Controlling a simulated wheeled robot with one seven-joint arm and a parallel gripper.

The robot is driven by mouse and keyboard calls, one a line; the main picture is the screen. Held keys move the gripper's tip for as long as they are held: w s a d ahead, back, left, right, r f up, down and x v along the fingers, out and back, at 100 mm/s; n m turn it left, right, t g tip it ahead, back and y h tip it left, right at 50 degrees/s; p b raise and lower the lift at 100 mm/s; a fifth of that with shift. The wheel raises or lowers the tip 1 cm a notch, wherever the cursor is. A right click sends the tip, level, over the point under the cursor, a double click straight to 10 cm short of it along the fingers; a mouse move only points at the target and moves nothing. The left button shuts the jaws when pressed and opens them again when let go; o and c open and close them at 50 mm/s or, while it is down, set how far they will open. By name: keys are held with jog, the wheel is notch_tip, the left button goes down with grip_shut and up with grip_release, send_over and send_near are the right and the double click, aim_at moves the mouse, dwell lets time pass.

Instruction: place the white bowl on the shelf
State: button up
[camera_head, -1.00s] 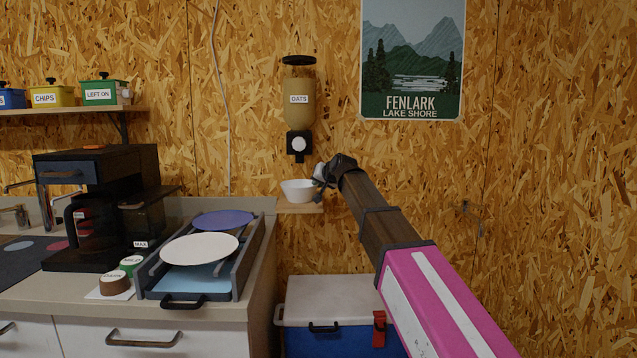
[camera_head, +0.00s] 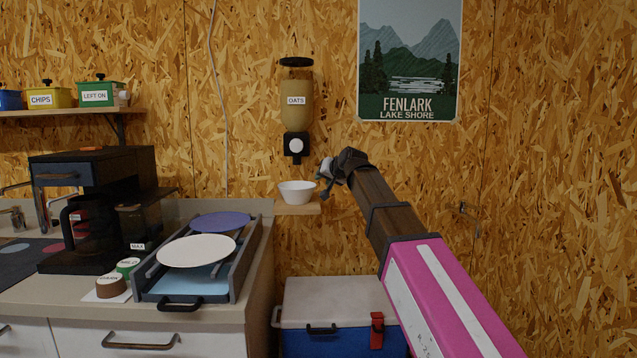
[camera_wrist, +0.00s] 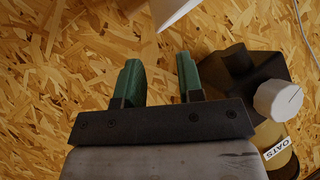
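The white bowl (camera_head: 297,191) sits upright on a small wooden shelf (camera_head: 297,210) on the wall, under the oats dispenser (camera_head: 296,110). My gripper (camera_head: 325,178) is just right of the bowl, close to its rim. In the wrist view, the green fingers of my gripper (camera_wrist: 158,60) are apart with nothing between them. Part of the white bowl (camera_wrist: 170,10) shows at the top edge, beyond the fingertips, with a visible gap.
The dispenser's dark outlet and pale knob (camera_wrist: 279,100) are close beside my gripper. A longer wall shelf (camera_head: 60,113) at left holds labelled boxes. The counter carries a coffee machine (camera_head: 95,205) and a rack with plates (camera_head: 197,250). A cooler (camera_head: 335,305) stands below.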

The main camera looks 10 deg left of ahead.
jog(key=v, duration=0.5)
jog(key=shift+s, duration=0.1)
